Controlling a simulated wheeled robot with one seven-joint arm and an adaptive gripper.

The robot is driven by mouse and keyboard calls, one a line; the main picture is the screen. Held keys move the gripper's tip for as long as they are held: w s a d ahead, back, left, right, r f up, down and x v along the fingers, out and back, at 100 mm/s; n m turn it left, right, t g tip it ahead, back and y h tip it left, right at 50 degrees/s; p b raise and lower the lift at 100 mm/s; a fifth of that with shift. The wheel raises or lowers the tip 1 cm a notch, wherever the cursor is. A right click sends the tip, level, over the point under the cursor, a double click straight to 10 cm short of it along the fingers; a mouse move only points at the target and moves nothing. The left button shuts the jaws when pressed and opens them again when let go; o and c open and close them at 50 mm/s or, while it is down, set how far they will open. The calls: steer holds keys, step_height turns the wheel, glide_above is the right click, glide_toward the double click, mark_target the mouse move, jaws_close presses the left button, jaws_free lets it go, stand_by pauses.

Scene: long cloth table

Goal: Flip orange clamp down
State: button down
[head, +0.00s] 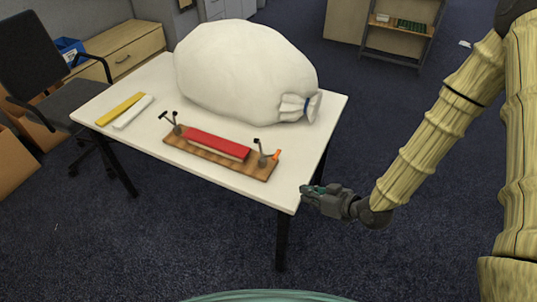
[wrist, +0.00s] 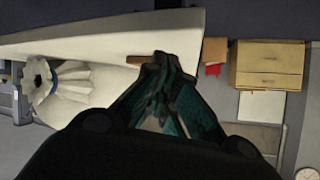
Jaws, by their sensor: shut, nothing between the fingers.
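A wooden board (head: 225,165) lies along the front edge of the white table in the head view, with a red block (head: 218,146) on it. An orange-tipped clamp (head: 275,155) stands at the board's right end, its arm raised and tilted. A second clamp (head: 172,123) with dark handles stands at the left end. My gripper (head: 308,192) is shut and empty, just off the table's front right corner, to the right of and below the orange clamp. In the wrist view my gripper (wrist: 162,62) points along the table side; the orange clamp cannot be made out there.
A large white sack (head: 240,70) fills the back of the table (head: 325,120); its tied end also shows in the wrist view (wrist: 65,85). Yellow (head: 120,108) and white (head: 134,112) bars lie at the left. A chair (head: 45,75) stands left of the table.

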steer(key=w+a+r+n+t+y+b, duration=0.1)
steer(key=w+r+n+y, duration=0.3)
steer(key=r, duration=0.5)
steer(key=shift+w+a+t+b, duration=0.15)
steer(key=shift+w+t+b, duration=0.15)
steer(key=shift+w+b, duration=0.4)
steer(key=p+x, duration=0.2)
steer(key=x, duration=1.2)
steer(key=shift+s+r+p, duration=0.1)
steer(key=shift+r+p, duration=0.15)
steer(key=shift+p, duration=0.1)
